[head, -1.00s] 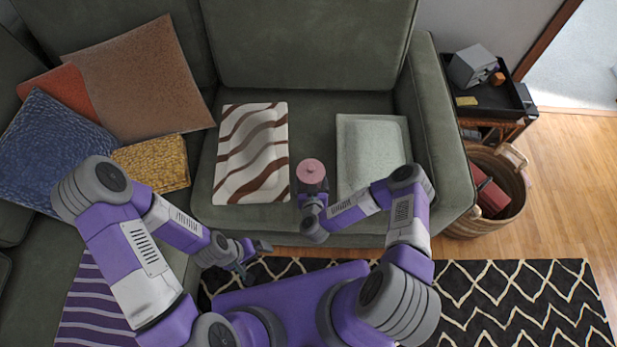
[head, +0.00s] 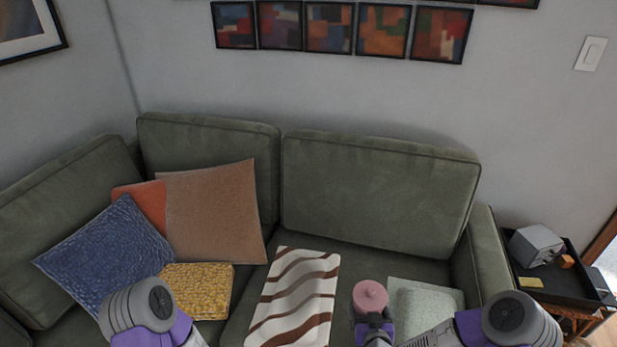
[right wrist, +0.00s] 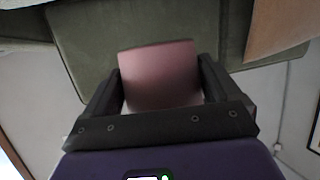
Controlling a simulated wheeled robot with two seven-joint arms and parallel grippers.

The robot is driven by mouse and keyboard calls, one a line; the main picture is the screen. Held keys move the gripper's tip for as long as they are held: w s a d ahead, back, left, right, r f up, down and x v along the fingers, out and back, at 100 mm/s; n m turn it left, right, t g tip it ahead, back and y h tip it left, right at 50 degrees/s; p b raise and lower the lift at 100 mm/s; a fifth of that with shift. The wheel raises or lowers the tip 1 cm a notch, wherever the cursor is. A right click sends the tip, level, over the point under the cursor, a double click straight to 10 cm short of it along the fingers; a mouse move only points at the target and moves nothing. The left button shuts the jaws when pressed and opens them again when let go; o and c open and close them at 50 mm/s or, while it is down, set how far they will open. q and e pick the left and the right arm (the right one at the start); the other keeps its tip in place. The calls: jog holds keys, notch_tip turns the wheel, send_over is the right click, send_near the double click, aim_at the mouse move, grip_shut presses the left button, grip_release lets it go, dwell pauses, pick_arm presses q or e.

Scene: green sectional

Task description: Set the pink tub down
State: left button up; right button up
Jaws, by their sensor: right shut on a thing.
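In the right wrist view the tub (right wrist: 160,75) sits between the two dark fingers of my right gripper (right wrist: 160,90). I cannot tell whether its base touches the seat. My left gripper is out of the head view; only part of my left arm shows at lower left.
The brown-and-white striped cushion (head: 294,300) lies left of the tub, and the pale cushion (head: 428,306) lies close on its right. The green sofa (head: 380,195) has several cushions at left. A black tray (head: 560,285) with a grey box stands at far right.

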aim_at(375, 307)
jog(key=r, duration=0.2)
jog(key=s+r, duration=0.1)
jog(key=r, duration=0.2)
jog(key=shift+s+d+r, duration=0.35)
jog(key=shift+s+r, duration=0.05)
jog(key=a+f+m+h+b, duration=0.1)
jog(key=a+f+m+h, duration=0.1)
jog(key=f, duration=2.1)
jog(key=shift+s+a+f+h, duration=0.15)
jog(key=shift+a+f+h, duration=0.15)
jog(key=shift+a, duration=0.6)
notch_tip(375, 307, down, 10)
jog(key=b, duration=0.4)
jog(key=shift+r, duration=0.2)
